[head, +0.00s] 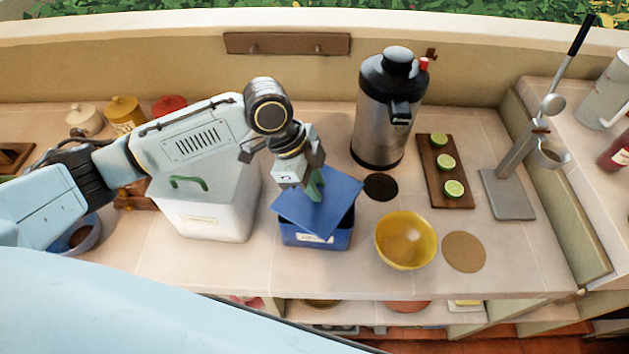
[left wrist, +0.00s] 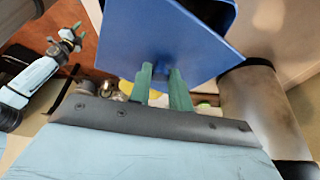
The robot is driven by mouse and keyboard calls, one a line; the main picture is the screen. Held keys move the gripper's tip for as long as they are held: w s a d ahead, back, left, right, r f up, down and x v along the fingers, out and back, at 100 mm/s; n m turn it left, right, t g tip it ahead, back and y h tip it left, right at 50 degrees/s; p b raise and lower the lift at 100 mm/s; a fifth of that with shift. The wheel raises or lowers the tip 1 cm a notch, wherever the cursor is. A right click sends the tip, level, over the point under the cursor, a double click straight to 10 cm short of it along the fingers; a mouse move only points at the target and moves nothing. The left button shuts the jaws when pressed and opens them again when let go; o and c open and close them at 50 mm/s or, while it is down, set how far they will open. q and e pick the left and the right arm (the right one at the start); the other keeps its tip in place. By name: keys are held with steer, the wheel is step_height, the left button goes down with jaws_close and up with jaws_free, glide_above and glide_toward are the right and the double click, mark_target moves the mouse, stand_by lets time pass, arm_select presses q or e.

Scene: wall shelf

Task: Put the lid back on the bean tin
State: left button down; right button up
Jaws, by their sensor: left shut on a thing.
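The blue tin (head: 315,237) stands on the counter with a small pale label on its front. My left gripper (head: 313,190) is shut on the blue lid (head: 338,199) from above. The lid is over the tin, turned at an angle to it, and its corners stick out past the tin's sides. I cannot tell whether lid and rim touch. In the left wrist view the lid (left wrist: 165,35) fills the top middle, beyond the green fingers (left wrist: 160,82). My right gripper (left wrist: 68,42) shows small at that view's left.
A white bin (head: 210,222) with a green handle stands close left of the tin. A yellow bowl (head: 405,243), a dark round mat (head: 381,187) and a steel urn (head: 378,125) are to the right. The counter's front edge is just before the tin.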

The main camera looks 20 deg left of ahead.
arm_select(q)
steer(key=shift+p, duration=0.45)
steer(key=shift+f+p, duration=0.15)
steer(key=shift+p, duration=0.2)
stand_by(0.9)
steer(key=shift+p, duration=0.45)
stand_by(0.3)
steer(key=c, duration=0.7)
jaws_free()
